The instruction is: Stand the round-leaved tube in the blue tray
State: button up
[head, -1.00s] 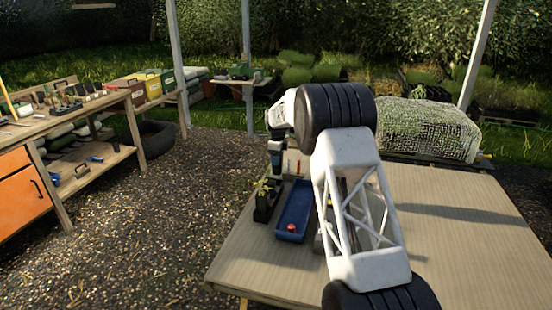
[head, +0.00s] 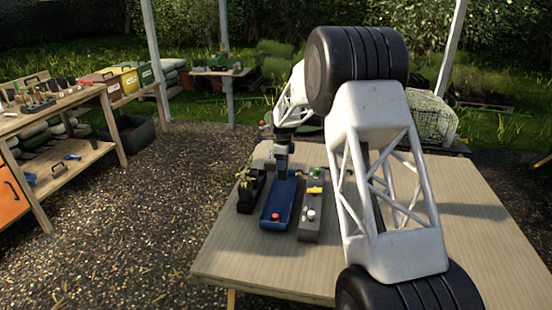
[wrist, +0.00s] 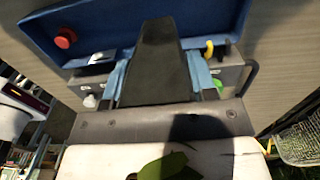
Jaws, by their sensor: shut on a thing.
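My gripper (head: 283,176) points down at the far end of the blue tray (head: 271,224). In the wrist view its two pale blue fingers are shut on a dark tapered tube (wrist: 155,65). A broad green leaf (wrist: 170,165) shows at the bottom of that view, on the near side of the tube. The tube's narrow end overlaps the blue tray (wrist: 70,22) in the wrist view. I cannot tell whether it touches the tray floor. The tray has a red knob-like thing (head: 275,216) at its near end.
A black rack (head: 247,203) with leafy tubes stands left of the tray. A grey box (head: 311,230) with yellow, green and pale fittings stands close on its right. The near part of the table (head: 260,268) is clear. My arm covers much of the right side.

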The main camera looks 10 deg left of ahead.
aim_at(284, 177)
jog(key=shift+s+d, duration=0.3)
jog(key=shift+d, duration=0.1)
jog(key=shift+f, duration=0.45)
jog(key=shift+f, duration=2.75)
jog(key=shift+f, duration=0.55)
jog(key=o, duration=1.1)
jog(key=shift+r, duration=3.9)
